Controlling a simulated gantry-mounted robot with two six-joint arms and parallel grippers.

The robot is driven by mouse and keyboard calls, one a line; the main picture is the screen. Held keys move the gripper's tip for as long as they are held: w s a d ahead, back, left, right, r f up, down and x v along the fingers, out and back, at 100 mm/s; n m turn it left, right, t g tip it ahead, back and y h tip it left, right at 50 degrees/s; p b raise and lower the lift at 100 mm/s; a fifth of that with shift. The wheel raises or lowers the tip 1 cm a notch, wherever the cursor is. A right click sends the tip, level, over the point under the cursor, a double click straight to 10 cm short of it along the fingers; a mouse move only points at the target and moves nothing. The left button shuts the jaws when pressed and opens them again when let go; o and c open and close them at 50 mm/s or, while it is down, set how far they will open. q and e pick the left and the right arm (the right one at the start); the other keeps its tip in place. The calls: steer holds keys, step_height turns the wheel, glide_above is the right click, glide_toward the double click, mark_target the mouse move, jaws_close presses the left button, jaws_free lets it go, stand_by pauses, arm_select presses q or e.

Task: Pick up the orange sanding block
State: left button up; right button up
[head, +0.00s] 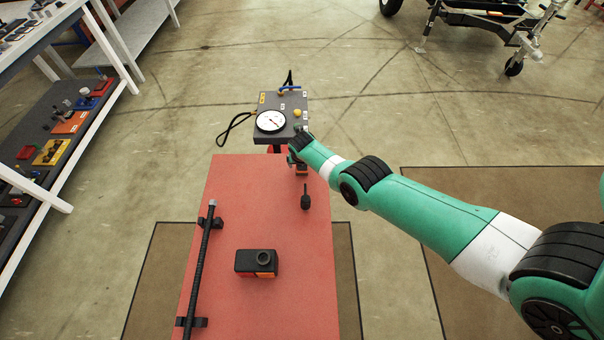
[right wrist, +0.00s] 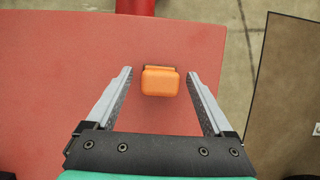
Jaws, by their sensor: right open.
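The orange sanding block (right wrist: 160,82) lies on the red table top (right wrist: 60,75) in the right wrist view, with a dark strip along its far edge. My right gripper (right wrist: 160,75) is open, its two fingers one on each side of the block with a gap on both sides; I cannot tell how far above the table they are. In the head view the block (head: 302,171) shows only in part, below my right gripper (head: 297,160) at the far right end of the table. My left gripper is not in view.
A dark knobbed tool (head: 305,197) stands nearer on the table. A black box with orange parts (head: 257,262) sits mid-table. A black bar (head: 201,260) in brackets runs along the left edge. A gauge panel (head: 285,118) stands beyond the far end.

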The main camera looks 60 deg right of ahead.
steer(key=shift+d+f, duration=0.1)
jaws_close()
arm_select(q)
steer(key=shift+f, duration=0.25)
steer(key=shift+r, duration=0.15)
arm_select(e)
step_height(320, 180, up, 4)
steer(key=p, duration=0.5)
steer(key=shift+r, duration=0.2)
arm_select(q)
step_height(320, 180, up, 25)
steer(key=p, duration=2)
steer(key=shift+p, duration=0.35)
arm_select(e)
steer(key=s+a+r, duration=0.8)
steer(key=s+a, duration=0.1)
steer(key=a, duration=0.1)
steer(key=shift+s+r, duration=0.3)
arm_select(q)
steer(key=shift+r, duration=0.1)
